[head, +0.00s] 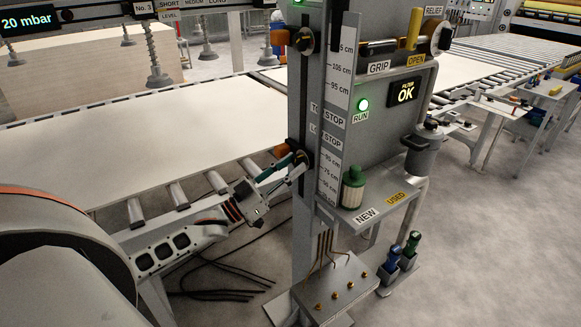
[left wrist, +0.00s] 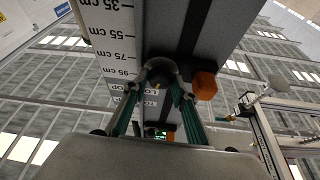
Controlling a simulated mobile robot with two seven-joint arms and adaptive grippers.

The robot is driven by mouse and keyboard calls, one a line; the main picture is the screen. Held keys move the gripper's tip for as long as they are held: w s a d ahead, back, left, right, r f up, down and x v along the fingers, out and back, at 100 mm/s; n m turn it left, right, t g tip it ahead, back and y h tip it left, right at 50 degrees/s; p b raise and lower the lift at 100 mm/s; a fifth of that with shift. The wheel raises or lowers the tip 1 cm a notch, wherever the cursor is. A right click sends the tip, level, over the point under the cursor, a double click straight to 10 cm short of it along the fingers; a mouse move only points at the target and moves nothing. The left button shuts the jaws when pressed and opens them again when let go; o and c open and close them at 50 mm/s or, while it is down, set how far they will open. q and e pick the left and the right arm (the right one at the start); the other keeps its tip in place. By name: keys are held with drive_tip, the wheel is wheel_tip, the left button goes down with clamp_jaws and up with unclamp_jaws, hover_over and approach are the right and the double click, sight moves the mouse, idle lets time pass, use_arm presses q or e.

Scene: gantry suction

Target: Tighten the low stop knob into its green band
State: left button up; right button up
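The low stop knob (left wrist: 160,70) is a dark round knob on the post's slotted face, beside the centimetre scale (left wrist: 112,50). An orange block (left wrist: 205,85) is at its right in the left wrist view; it also shows in the head view (head: 281,151). My left gripper (head: 291,160) reaches the post from the left. In the left wrist view its two teal fingers (left wrist: 160,76) lie on either side of the knob and appear to touch it. The knob's green band cannot be made out; the fingers hide much of the knob. My right gripper is not in view.
A roller conveyor with a pale board (head: 140,130) is behind my left arm. The post's panel holds a green filter (head: 354,187) on a shelf, a lit RUN lamp (head: 363,104) and a yellow handle (head: 414,30). Blue and green bottles (head: 391,258) stand low at the right.

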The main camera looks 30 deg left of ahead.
use_arm(q)
drive_tip(key=shift+o, duration=0.2)
drive_tip(key=m+h, duration=0.1)
drive_tip(key=m, duration=0.1)
drive_tip(key=m+g+b, duration=0.1)
drive_tip(key=m, duration=0.1)
drive_tip(key=shift+w+a+h, duration=0.1)
drive_tip(key=shift+a+h, duration=0.05)
drive_tip(key=shift+h, duration=0.25)
drive_tip(key=m, duration=0.1)
drive_tip(key=m+g+h, duration=0.1)
drive_tip(key=m, duration=0.1)
drive_tip(key=shift+m+g+h, duration=0.3)
drive_tip(key=o, duration=1.1)
drive_tip(key=v, duration=1.2)
